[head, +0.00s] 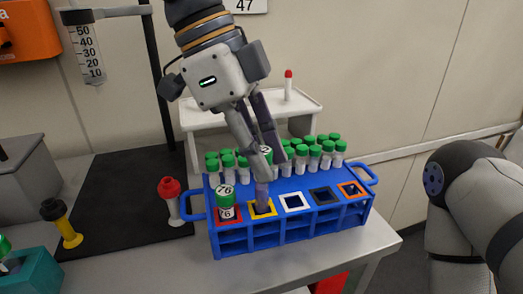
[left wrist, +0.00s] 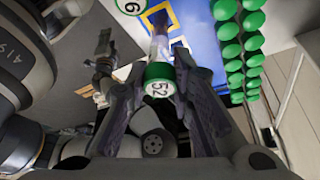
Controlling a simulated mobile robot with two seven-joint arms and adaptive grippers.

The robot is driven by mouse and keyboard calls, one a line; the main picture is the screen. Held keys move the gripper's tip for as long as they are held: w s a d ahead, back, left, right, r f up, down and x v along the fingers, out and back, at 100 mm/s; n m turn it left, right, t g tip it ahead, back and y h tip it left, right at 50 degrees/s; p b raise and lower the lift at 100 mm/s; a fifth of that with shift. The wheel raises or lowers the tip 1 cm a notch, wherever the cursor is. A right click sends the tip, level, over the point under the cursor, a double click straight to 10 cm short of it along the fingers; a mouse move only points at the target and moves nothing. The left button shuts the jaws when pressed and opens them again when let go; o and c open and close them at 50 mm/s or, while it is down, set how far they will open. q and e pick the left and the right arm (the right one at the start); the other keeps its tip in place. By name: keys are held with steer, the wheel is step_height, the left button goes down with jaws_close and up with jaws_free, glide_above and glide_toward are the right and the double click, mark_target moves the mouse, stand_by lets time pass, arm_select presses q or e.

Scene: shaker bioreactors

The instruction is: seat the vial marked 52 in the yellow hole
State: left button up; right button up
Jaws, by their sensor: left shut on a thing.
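The vial marked 52 (left wrist: 158,85) has a green cap and points its body away from the camera in the left wrist view. My left gripper (head: 262,180) is shut on it, over the blue rack (head: 290,236). The yellow hole (head: 262,209) lies just below the fingertips. It also shows in the left wrist view (left wrist: 160,14), near the far end of the vial. The fingers partly hide the vial in the head view, so I cannot tell whether its bottom is inside the hole.
A green-capped vial marked 76 (head: 225,197) stands in the red hole. The white (head: 294,202), black and orange holes are empty. Several green-capped vials (head: 314,158) stand behind. A red-capped vial (head: 171,200) stands left of the rack, near a black mat (head: 115,195).

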mark_target(262, 211)
arm_select(q)
steer(key=shift+f, duration=2.7)
stand_by(2.0)
steer(key=o, duration=1)
steer(key=shift+c, duration=0.2)
steer(key=v, duration=1.2)
